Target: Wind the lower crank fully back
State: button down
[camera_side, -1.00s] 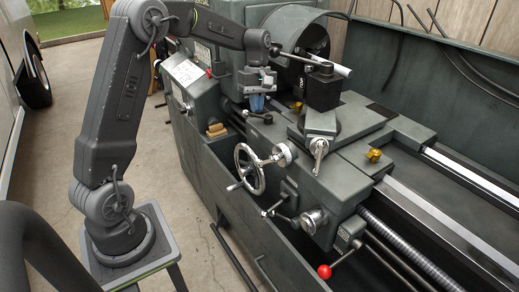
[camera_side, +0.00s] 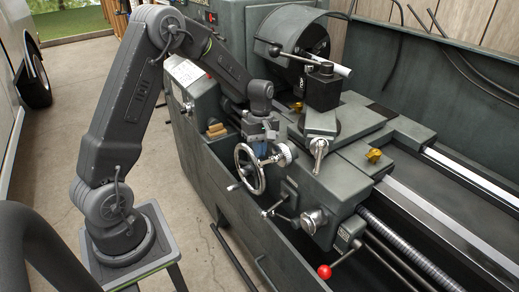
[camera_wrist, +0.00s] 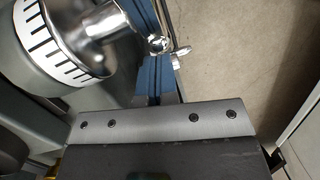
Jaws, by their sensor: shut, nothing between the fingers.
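My gripper (camera_side: 263,148) is shut and empty, its blue fingers pointing down just behind the chrome handwheel (camera_side: 248,170), by its graduated dial (camera_side: 283,154). In the wrist view the blue fingers (camera_wrist: 150,70) lie together, close beside the handwheel's shiny hub (camera_wrist: 105,20) and the white dial (camera_wrist: 55,60). I cannot tell whether they touch the wheel. A smaller lower crank (camera_side: 275,208) sits below and right of the handwheel, apart from my gripper. Another crank handle (camera_side: 318,152) hangs at the cross slide.
The lathe chuck (camera_side: 295,35) and tool post (camera_side: 322,85) stand behind my gripper. A red-knobbed lever (camera_side: 324,271) sticks out at lower right. The open floor (camera_side: 165,170) lies left of the lathe.

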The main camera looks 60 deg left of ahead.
dwell(0.3)
jog(key=f+h, duration=0.2)
jog(key=shift+d+h, duration=0.2)
jog(key=shift+h, duration=0.2)
